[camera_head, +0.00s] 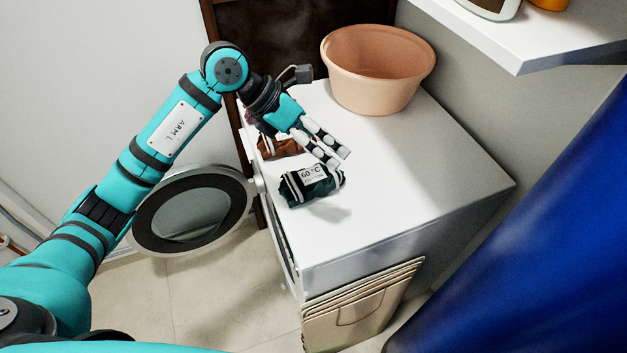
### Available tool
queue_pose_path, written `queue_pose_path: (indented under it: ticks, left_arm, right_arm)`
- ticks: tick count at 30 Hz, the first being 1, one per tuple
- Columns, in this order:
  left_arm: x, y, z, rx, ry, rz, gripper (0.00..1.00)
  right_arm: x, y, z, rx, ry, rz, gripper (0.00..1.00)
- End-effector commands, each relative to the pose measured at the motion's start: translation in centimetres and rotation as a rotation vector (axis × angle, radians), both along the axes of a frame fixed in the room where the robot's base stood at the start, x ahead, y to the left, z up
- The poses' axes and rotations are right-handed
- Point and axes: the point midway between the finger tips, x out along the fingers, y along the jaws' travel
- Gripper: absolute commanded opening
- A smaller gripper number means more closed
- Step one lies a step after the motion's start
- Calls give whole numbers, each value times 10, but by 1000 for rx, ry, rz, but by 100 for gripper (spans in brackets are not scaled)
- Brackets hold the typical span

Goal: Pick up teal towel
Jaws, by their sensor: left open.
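A rolled dark teal towel (312,187) with a white "60 °C" label and pale bands lies on top of the white washing machine (420,185), near its front edge. My left gripper (338,158) is open. Its fingertips show just above and behind the towel's upper right side in the picture; I cannot tell whether they touch it. The right gripper does not show.
A rust-coloured rolled towel (279,147) lies behind the teal one, partly hidden by my left gripper. A peach basin (377,70) stands at the back. The round machine door (191,211) hangs open. A white shelf (520,40) juts out at upper right.

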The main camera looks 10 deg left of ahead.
Motion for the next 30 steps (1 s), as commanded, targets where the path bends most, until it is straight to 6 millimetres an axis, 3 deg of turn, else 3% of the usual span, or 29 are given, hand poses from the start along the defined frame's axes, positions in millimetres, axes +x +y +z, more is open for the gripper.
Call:
queue_pose_path:
  ticks: [3, 8, 24, 30]
  left_arm:
    - [12, 44, -4, 212, 3, 34, 100]
    - [17, 70, -9, 333, 20, 60, 100]
    - [34, 34, -103, 338, 26, 60, 100]
    - [37, 28, -118, 339, 22, 61, 100]
  right_arm:
    - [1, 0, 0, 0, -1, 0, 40]
    - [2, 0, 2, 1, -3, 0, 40]
    - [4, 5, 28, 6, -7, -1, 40]
    - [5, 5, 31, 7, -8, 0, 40]
